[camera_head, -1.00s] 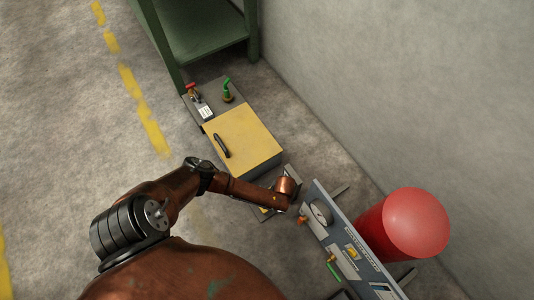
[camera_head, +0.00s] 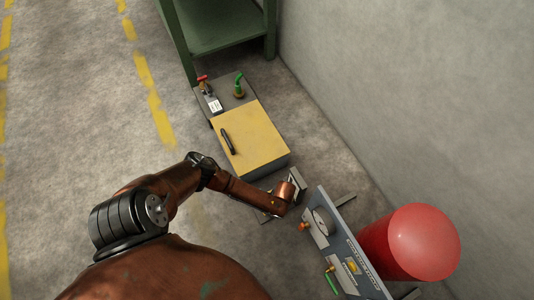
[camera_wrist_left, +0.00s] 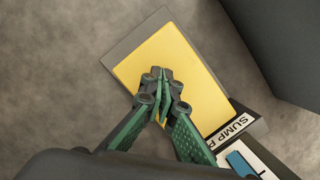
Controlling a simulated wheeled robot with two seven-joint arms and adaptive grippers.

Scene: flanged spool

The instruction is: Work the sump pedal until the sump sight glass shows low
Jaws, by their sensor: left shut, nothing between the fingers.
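The sump pedal (camera_wrist_left: 180,75) is a yellow plate on a grey base in the left wrist view. A white label beside it reads "SUMP P", with the rest cut off or hidden. My left gripper (camera_wrist_left: 160,74) is shut and empty, its green fingers over the yellow plate; I cannot tell whether the tips touch it. A panel with a blue window (camera_wrist_left: 243,163), perhaps the sump sight glass, shows in part at the lower right; its level cannot be read. In the head view my left arm's wrist hides the gripper and most of the pedal. My right gripper is out of view.
A yellow-lidded box (camera_head: 250,138) with a black handle stands just beyond the pedal. A grey gauge panel (camera_head: 340,245) and a red cylinder (camera_head: 415,242) stand to the right by the wall. A green shelf (camera_head: 225,35) stands behind. Open floor lies to the left.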

